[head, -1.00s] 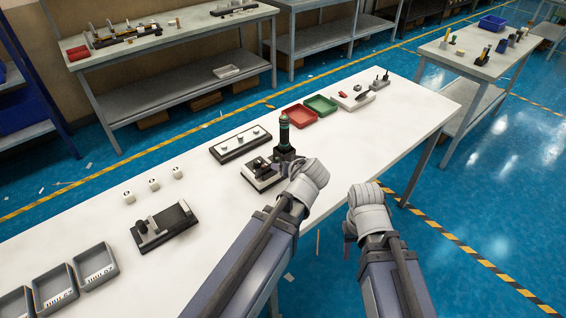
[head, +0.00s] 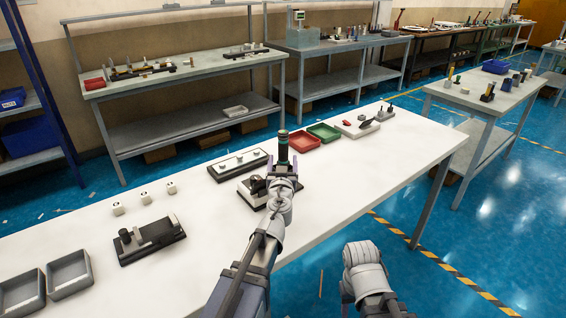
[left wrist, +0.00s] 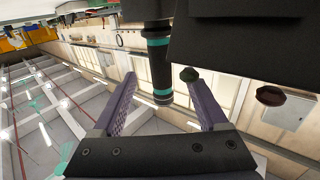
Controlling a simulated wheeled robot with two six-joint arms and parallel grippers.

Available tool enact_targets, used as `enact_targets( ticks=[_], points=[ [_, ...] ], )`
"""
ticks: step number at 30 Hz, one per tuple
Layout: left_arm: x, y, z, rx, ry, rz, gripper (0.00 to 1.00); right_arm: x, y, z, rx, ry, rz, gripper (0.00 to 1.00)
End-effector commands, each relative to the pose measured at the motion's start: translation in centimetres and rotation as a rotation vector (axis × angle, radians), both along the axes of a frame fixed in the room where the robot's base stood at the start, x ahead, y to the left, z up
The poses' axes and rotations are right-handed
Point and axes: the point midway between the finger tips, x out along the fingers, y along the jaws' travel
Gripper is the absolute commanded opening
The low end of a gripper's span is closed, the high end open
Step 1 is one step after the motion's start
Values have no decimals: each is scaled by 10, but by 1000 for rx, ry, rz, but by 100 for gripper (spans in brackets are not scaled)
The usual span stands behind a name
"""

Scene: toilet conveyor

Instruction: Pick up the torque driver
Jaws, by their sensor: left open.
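The torque driver (head: 283,145) is a dark, upright cylinder with a teal band. It stands at the fixture in the middle of the white table. My left gripper (head: 284,172) is right at it, on the near side, and covers its lower part in the head view. In the left wrist view the driver (left wrist: 160,72) shows between the two spread purple fingers of my left gripper (left wrist: 158,88), with a gap on each side. The gripper is open and holds nothing.
A fixture block (head: 252,192) is just left of my left gripper. A grey plate with knobs (head: 238,165) lies behind it. Red (head: 304,140) and green (head: 323,132) trays lie to the right. The table's front right part is clear.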

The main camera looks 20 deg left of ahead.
Motion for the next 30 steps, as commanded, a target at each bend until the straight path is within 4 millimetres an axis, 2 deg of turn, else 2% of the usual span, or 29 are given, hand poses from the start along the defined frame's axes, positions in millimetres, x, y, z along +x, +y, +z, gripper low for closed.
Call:
enact_targets(
  ticks=[2, 7, 10, 19, 26, 30],
  points=[
    [10, 2, 0, 0, 0, 0, 76, 0, 0, 0, 0, 0, 0, 50],
    [12, 3, 1, 0, 0, 0, 76, 0, 0, 1, 0, 0, 0, 50],
    [19, 4, 3, 0, 0, 0, 76, 0, 0, 3, 0, 0, 0, 50],
    [59, 15, 6, 0, 0, 2, 76, 0, 0, 6, 0, 0, 0, 50],
    [60, 15, 6, 0, 0, 1, 76, 0, 0, 6, 0, 0, 0, 50],
    [60, 15, 6, 0, 0, 1, 64, 0, 0, 6, 0, 0, 0, 50]
  ],
)
